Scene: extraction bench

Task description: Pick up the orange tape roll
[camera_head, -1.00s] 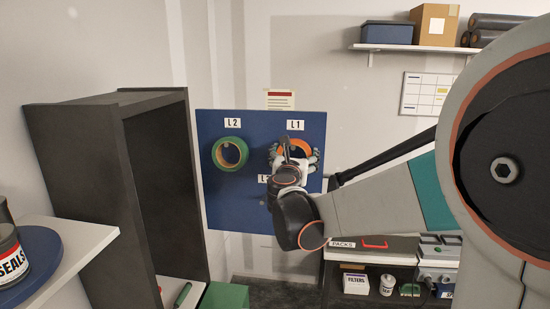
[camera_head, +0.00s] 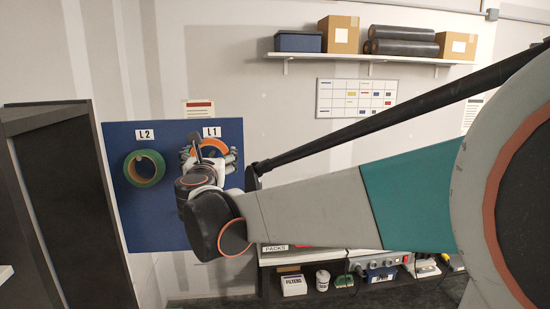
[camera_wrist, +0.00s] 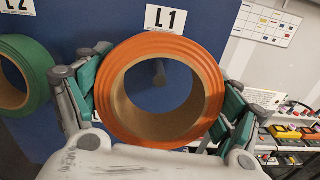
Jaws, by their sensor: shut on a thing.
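The orange tape roll (camera_wrist: 197,66) faces the wrist camera in front of the blue board under the L1 label, with a peg end (camera_wrist: 159,72) showing through its hole. My gripper (camera_wrist: 162,95) is shut on the roll, with fingers at its left and right sides. In the head view the orange roll (camera_head: 213,144) shows partly behind my gripper (camera_head: 208,156). Whether the roll touches the board is hidden.
A green tape roll (camera_head: 144,168) hangs under L2 on the blue board (camera_head: 135,200). A dark cabinet (camera_head: 60,190) stands at left. A shelf (camera_head: 380,59) with boxes and dark rolls is above right. A low bench with boxes (camera_head: 293,285) is below.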

